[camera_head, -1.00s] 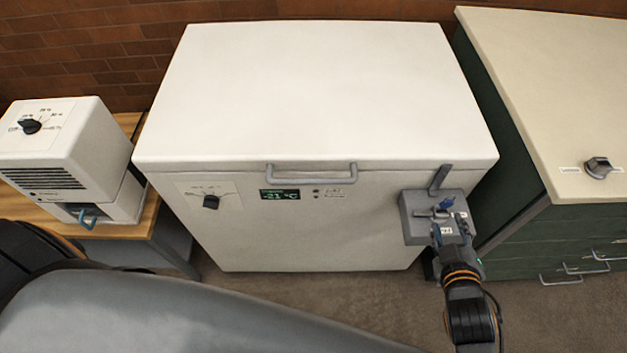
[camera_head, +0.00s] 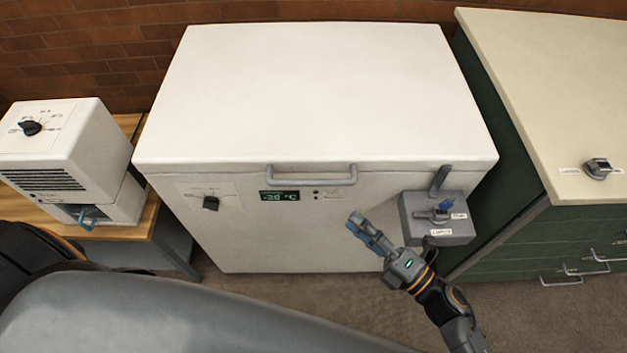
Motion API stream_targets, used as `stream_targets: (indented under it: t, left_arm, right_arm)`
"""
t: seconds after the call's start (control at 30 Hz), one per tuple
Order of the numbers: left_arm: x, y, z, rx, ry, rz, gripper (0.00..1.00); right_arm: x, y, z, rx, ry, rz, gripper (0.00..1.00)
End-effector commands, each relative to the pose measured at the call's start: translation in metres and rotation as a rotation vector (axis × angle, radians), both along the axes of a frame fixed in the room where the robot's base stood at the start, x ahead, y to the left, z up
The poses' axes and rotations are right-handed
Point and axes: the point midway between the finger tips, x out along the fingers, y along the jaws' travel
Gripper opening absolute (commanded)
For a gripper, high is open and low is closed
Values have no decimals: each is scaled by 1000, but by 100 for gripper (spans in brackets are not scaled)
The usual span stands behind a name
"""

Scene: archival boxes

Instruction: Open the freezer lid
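The white chest freezer has a flat lid (camera_head: 320,90) that lies shut on its body (camera_head: 290,235). A grey bar handle (camera_head: 312,180) is fixed at the middle of the lid's front edge. A grey lock box (camera_head: 425,222) with a blue-tipped key or knob (camera_head: 446,206) sits on the front at the right, and a grey strap (camera_head: 439,180) runs from it up to the lid edge. My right gripper (camera_head: 358,226) is in front of the freezer, left of the lock box and below the handle, apparently touching nothing. Its finger opening is unclear. My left gripper is not in view.
The freezer's front has a dial (camera_head: 211,203) and a display (camera_head: 279,196). A white machine (camera_head: 65,155) stands on a wooden table at the left. A green cabinet (camera_head: 545,235) with a beige top and a dark knob (camera_head: 597,168) stands close at the right. Carpeted floor lies in front.

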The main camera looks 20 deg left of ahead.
Motion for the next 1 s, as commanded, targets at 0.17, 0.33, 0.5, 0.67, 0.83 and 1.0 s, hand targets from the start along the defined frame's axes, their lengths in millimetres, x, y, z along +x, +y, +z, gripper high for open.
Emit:
stream_targets:
  t: [0.17, 0.33, 0.5, 0.67, 0.83, 1.0]
  left_arm:
    - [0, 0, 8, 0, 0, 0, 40]
    - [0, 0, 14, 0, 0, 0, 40]
    - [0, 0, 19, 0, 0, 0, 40]
    - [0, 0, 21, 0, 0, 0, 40]
    - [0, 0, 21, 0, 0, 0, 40]
    - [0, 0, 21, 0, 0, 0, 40]
  right_arm:
    - [13, 26, 9, 6, -1, -2, 37]
    - [29, 60, 14, 7, 0, -4, 37]
    - [42, 90, 17, 5, 2, -4, 37]
    - [51, 109, 20, 5, 3, -5, 37]
    - [55, 118, 20, 4, 3, -4, 37]
    - [55, 119, 20, 3, 3, -4, 37]
